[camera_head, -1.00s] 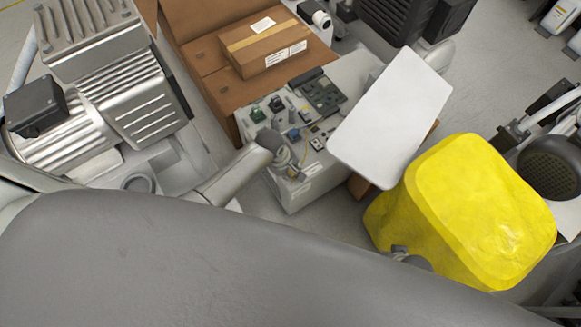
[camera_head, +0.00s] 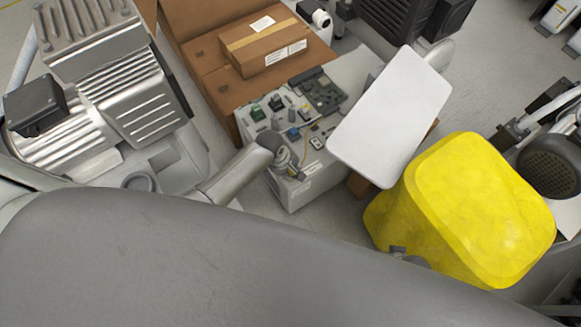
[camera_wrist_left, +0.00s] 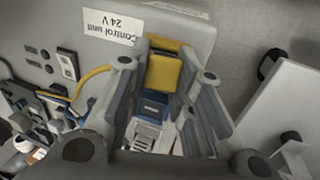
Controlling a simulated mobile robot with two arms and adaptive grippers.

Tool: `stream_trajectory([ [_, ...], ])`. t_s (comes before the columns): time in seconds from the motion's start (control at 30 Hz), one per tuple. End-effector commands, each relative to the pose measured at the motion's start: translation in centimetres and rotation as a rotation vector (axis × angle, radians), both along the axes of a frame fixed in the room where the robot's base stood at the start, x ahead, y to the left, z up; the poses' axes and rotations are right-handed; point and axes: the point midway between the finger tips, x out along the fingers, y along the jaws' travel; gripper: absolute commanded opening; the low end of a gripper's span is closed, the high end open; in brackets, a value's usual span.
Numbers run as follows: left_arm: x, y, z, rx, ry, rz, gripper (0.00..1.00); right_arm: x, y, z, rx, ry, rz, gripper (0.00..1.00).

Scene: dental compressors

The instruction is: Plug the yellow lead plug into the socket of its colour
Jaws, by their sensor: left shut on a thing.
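My left gripper (camera_head: 292,172) is over the front end of the grey control unit (camera_head: 300,194). In the left wrist view my left gripper (camera_wrist_left: 168,88) is shut on the yellow lead plug (camera_wrist_left: 164,72). The yellow lead (camera_wrist_left: 92,75) curves away to the left. A blue part (camera_wrist_left: 154,104) shows between the fingers, beyond the plug; I cannot tell whether the plug touches it. I cannot make out a yellow socket. A small grey part of my right arm (camera_head: 400,251) shows beside the yellow bin; its fingers cannot be made out.
A white panel (camera_head: 392,115) stands just right of the control unit. A large yellow bin (camera_head: 470,210) is at the right front. Cardboard boxes (camera_head: 268,48) lie behind. A ribbed metal compressor (camera_head: 125,95) stands at the left. The unit carries a label (camera_wrist_left: 109,32) and a circuit board (camera_head: 318,92).

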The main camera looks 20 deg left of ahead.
Motion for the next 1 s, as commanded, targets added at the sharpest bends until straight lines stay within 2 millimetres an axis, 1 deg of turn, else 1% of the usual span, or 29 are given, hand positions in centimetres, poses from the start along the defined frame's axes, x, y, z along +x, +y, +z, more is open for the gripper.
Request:
stream_trajectory([
  [0.23,-0.08,0.05,-0.30,0.001,0.002,0.001,0.06,-0.09,-0.01,-0.12,-0.001,0.004,0.000,0.00],
  [0.4,-0.11,0.06,-0.35,0.002,0.002,0.001,0.06,0.19,0.05,0.30,0.001,-0.005,-0.001,0.00],
  [0.43,-0.11,0.07,-0.35,0.002,0.002,0.001,0.24,0.20,0.05,0.30,0.001,-0.005,-0.001,0.00],
  [0.6,-0.18,0.11,-0.41,0.002,0.005,0.001,0.46,0.20,0.04,0.29,0.001,-0.004,-0.001,0.00],
  [0.63,-0.19,0.11,-0.41,0.002,0.005,0.001,0.48,0.19,0.04,0.29,0.001,-0.004,-0.001,0.00],
  [0.9,-0.09,0.06,-0.30,0.001,0.002,0.001,0.48,0.18,0.02,0.31,0.001,-0.004,-0.001,0.00],
  [0.93,-0.09,0.05,-0.30,0.001,0.002,0.001,0.49,0.18,0.02,0.31,0.001,-0.004,-0.001,0.00],
  [1.0,-0.07,0.04,-0.27,0.001,0.002,0.001,0.58,0.18,0.01,0.31,0.001,-0.003,-0.001,0.00],
])
